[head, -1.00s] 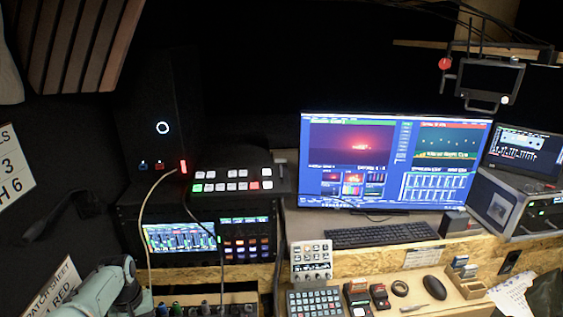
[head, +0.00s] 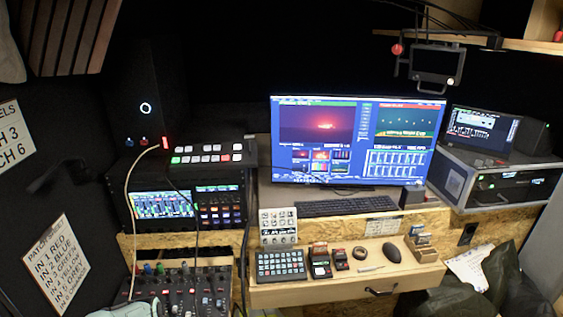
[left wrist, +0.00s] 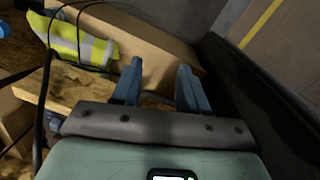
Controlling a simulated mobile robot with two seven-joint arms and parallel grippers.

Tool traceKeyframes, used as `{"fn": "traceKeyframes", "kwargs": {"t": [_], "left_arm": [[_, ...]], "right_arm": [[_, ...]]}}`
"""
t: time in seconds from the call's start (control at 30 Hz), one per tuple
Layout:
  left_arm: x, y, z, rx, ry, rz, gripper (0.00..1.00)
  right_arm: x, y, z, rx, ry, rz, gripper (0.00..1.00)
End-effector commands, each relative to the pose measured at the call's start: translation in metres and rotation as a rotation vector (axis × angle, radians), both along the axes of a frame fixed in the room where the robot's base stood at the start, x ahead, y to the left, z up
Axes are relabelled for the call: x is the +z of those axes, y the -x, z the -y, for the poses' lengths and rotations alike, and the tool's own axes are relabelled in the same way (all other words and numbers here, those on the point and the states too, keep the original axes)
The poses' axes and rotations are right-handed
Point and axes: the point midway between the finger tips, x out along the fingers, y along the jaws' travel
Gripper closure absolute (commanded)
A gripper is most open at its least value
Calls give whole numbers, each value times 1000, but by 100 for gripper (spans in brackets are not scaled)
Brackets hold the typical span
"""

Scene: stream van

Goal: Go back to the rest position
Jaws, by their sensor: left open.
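My left gripper (left wrist: 160,82) shows in the left wrist view with its two blue-grey fingers apart and nothing between them. It points toward a cardboard box (left wrist: 165,68) and the floor area beside it. In the head view only a pale part of my left arm shows at the bottom left edge. My right gripper is in neither view.
The desk holds a monitor (head: 352,140), a keyboard (head: 345,207), a keypad (head: 281,265) and a mouse (head: 391,252). An audio mixer (head: 180,288) stands at lower left. A patch sheet (head: 55,265) hangs on the left wall. A yellow vest (left wrist: 85,48) lies by the box.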

Motion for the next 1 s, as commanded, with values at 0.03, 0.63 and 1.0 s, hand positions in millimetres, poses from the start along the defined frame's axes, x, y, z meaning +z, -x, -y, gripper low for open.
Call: {"fn": "traceKeyframes", "kwargs": {"t": [0.03, 0.63, 1.0], "left_arm": [[-32, 17, 16, -14, 26, -20, 57], [-182, 268, 183, -25, 246, -49, 57], [-180, 274, 187, -24, 248, -41, 57]], "right_arm": [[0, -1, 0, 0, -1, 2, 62], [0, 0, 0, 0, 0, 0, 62], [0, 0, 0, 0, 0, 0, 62]]}}
